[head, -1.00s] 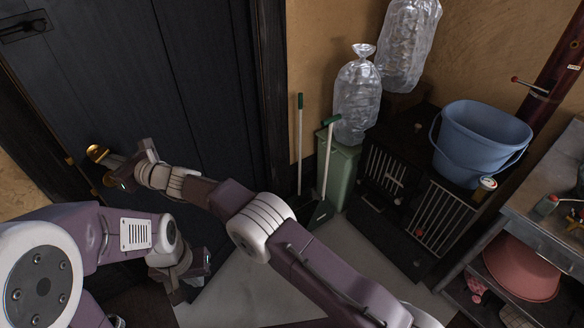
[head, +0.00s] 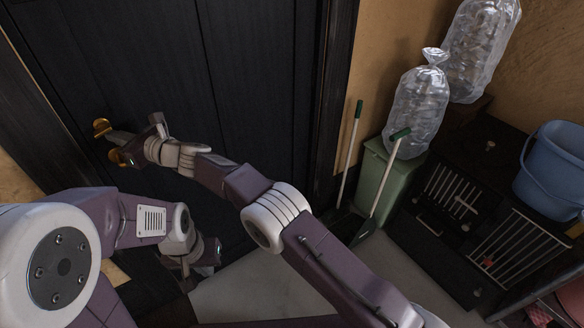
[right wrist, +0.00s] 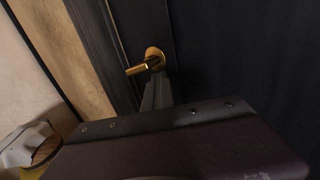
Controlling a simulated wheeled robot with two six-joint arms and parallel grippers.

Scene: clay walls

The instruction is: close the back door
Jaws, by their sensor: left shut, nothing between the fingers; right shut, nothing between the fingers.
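The back door (head: 255,110) is a dark plank door that fills the left half of the head view. It also fills much of the right wrist view (right wrist: 230,60). Its brass handle (head: 101,127) is near the door's left edge; the lever points left in the right wrist view (right wrist: 137,69). My right gripper (head: 118,140) is shut and empty, its fingers across the handle in the head view and just below it in the right wrist view (right wrist: 157,92). I cannot tell whether they touch. My left gripper (head: 187,278) is shut and empty, low before the door, partly hidden.
A green bin (head: 382,185), a broom and a dustpan stand right of the door frame (head: 338,100). Beyond are a dark barred cabinet (head: 440,225), clear bags (head: 418,115) and a blue bucket (head: 553,170). Pale floor (head: 265,290) lies clear before the door.

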